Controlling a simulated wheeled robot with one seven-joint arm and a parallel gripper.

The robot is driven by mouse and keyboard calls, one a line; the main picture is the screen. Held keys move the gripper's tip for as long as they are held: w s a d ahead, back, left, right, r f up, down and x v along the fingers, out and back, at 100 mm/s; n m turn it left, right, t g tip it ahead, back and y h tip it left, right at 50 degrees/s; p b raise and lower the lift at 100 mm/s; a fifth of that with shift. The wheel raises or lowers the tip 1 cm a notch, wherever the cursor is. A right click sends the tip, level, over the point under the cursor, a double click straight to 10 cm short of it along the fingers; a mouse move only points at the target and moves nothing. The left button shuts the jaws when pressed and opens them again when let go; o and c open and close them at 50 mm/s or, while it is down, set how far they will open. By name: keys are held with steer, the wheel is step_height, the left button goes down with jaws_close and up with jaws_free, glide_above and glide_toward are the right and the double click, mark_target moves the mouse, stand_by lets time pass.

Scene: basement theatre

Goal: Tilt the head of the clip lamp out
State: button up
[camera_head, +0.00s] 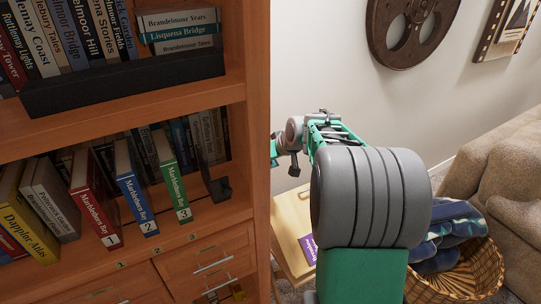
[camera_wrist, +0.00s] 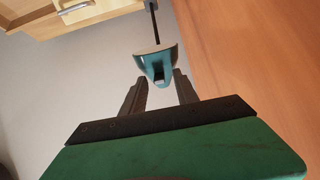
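The clip lamp's head is a teal shade (camera_wrist: 145,63) with a pale rim and a narrow tab, at the top middle of the wrist view. A thin dark stem rises behind it. My gripper (camera_wrist: 158,82) is open, its two dark fingers on either side of the tab. I cannot tell whether either finger touches it. In the head view, my gripper (camera_head: 285,145) is beside the bookcase's right side. A small teal piece, probably the lamp head (camera_head: 274,152), shows at the bookcase edge. The lamp's clip is hidden.
The wooden bookcase (camera_head: 257,120) stands close on the left with several books on its shelves. A wooden cabinet (camera_head: 291,225) with a purple book (camera_head: 309,248) is below my arm. A wicker basket (camera_head: 470,285) and a sofa (camera_head: 500,170) are on the right.

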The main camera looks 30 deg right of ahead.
steer(key=shift+s, duration=0.1)
steer(key=b+v, duration=0.1)
steer(key=v, duration=0.6)
steer(key=shift+s+r+b, duration=0.2)
steer(key=shift+r+b, duration=0.05)
steer(key=shift+b, duration=0.15)
